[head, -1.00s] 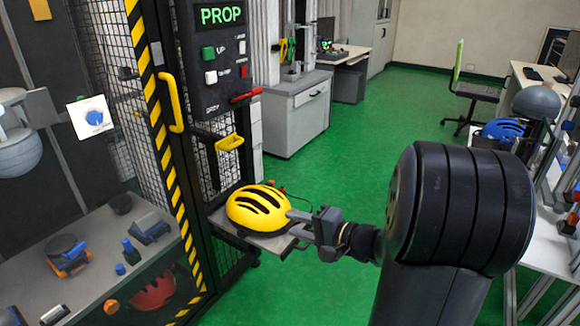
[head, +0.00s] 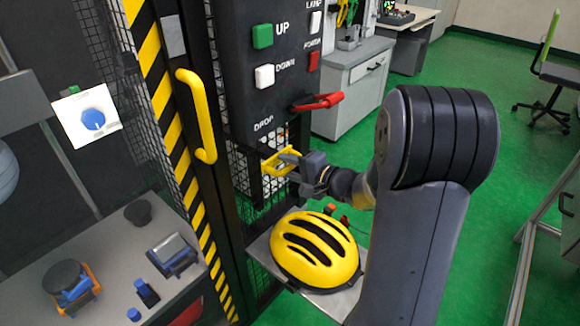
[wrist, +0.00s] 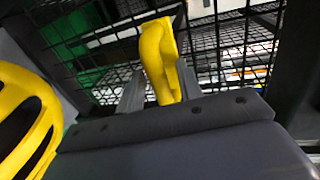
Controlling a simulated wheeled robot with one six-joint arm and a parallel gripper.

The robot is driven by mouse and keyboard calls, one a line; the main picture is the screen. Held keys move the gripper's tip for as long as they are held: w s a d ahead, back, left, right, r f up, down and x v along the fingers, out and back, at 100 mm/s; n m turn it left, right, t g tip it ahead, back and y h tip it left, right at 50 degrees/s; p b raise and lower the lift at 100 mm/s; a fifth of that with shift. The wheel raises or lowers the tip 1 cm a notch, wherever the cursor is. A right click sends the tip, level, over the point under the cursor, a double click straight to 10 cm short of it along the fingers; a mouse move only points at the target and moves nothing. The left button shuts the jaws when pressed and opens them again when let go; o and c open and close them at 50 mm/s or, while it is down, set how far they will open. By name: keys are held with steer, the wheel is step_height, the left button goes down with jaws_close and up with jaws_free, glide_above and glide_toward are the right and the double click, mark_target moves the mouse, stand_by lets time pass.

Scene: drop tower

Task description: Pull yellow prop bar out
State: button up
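The yellow prop bar (head: 279,161) is a bent yellow handle on the front of the dark tower frame, below the DROP label. My gripper (head: 288,160) is at this bar in the head view and partly covers it. In the wrist view, the bar (wrist: 157,60) stands between my two fingers (wrist: 158,92), one on each side. Whether the fingers press on it is hard to tell. The bar's inner end is hidden behind the fingers and the mesh.
A yellow helmet (head: 316,250) sits on a small shelf (head: 340,300) just below my gripper. A red lever (head: 318,102) sticks out above the bar. A yellow door handle (head: 196,115) is to the left. Green floor (head: 480,110) lies open to the right.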

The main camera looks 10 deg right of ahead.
jaws_close()
stand_by(0.3)
steer(key=f+b+v, duration=0.1)
steer(key=b+v, duration=0.2)
steer(key=v, duration=0.3)
steer(key=shift+s+f+b, duration=0.15)
steer(key=shift+s+b, duration=0.15)
steer(key=shift+d, duration=0.1)
jaws_free()
steer(key=shift+s+d, duration=0.1)
steer(key=shift+d, duration=0.05)
